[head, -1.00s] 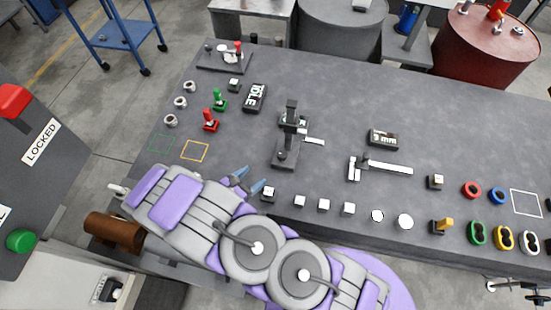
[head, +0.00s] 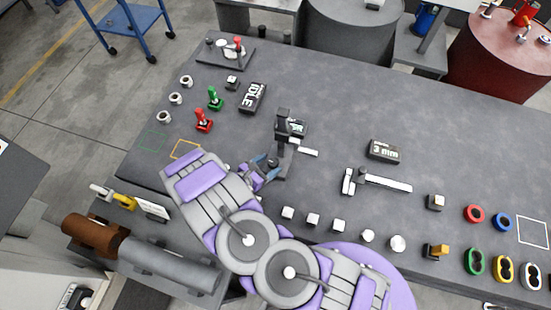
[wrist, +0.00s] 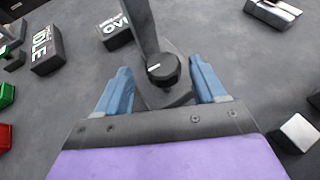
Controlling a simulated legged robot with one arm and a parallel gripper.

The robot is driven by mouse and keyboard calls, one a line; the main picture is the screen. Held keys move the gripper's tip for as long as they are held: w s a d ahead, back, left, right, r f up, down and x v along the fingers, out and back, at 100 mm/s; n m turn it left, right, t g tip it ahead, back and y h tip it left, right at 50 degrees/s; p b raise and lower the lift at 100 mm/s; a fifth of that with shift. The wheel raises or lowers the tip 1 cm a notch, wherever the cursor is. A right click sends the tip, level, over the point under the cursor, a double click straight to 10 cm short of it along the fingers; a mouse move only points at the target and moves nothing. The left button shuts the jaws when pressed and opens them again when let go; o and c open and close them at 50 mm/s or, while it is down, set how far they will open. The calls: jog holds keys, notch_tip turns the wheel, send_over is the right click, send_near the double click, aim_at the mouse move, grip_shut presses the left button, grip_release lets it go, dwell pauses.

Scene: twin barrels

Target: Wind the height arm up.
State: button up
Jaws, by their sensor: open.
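A dark height stand with an upright post (head: 282,130) and a foot stands on the grey bench, left of the middle in the head view. In the wrist view its post (wrist: 145,25) rises at the top, with a round black knob (wrist: 163,70) bearing a white mark low on it. My gripper (head: 261,165) is at the front left of the stand. In the wrist view my blue fingers (wrist: 161,72) are open, one on each side of the knob, with gaps on both sides. I cannot tell their exact height relative to the knob.
A black IDLE sign (head: 252,98), a green lever (head: 214,98) and a red lever (head: 204,121) stand to the left. A caliper (head: 375,181) and a "3 mm" display (head: 384,151) lie to the right. Several white-topped blocks (head: 313,219) line the front edge.

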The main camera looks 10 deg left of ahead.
jog(key=shift+w+d+f, duration=0.15)
jog(key=shift+w+f, duration=0.05)
jog(key=shift+w, duration=0.15)
jog(key=shift+d+r, duration=0.1)
jog(key=shift+d, duration=0.25)
jog(key=shift+a, duration=0.15)
jog(key=c, duration=1.1)
